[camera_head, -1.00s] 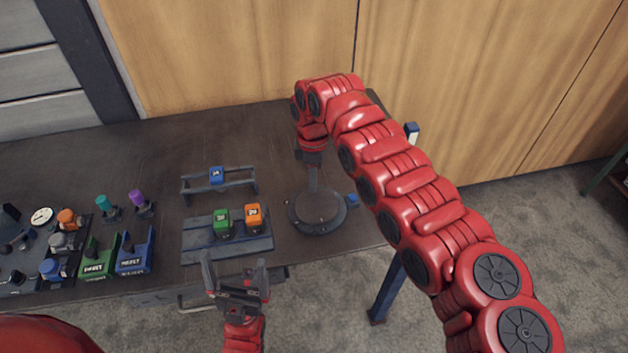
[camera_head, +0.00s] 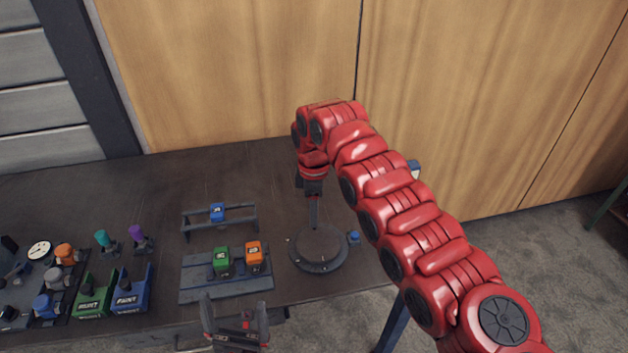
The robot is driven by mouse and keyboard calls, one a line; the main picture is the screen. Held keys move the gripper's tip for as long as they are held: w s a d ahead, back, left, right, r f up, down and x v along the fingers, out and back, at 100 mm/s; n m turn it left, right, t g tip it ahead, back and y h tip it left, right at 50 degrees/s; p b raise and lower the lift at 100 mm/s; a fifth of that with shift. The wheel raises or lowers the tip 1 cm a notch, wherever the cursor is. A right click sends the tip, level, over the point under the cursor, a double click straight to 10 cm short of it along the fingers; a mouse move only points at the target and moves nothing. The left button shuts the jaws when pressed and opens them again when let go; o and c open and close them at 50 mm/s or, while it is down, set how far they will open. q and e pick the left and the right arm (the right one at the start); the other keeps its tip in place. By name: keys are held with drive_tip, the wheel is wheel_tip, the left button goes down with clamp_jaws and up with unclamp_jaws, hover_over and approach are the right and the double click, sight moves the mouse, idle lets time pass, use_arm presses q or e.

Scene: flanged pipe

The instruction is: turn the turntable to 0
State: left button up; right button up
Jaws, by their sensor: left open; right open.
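The turntable (camera_head: 319,247) is a dark round disc on a wider base near the table's right end. A small blue piece (camera_head: 354,237) sits at its right edge. Any angle marks on it are too small to read. My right gripper (camera_head: 312,222) points down at the turntable's back edge; its fingers look narrow from here, and I cannot tell if they touch the disc. My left gripper (camera_head: 235,312) is open and empty at the table's front edge, left of the turntable and in front of the grey board.
A grey board (camera_head: 195,285) carries a green block (camera_head: 221,261) and an orange block (camera_head: 254,254). Behind it stands a rail (camera_head: 238,219) with a blue block (camera_head: 216,211). Green (camera_head: 94,297) and blue (camera_head: 131,290) bins and several knobs crowd the left. The table behind the rail is clear.

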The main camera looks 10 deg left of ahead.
wheel_tip(320, 180, up, 15)
drive_tip(key=p, duration=0.2)
drive_tip(key=shift+f+p, duration=0.2)
drive_tip(key=shift+p, duration=0.15)
drive_tip(key=shift+r, duration=0.1)
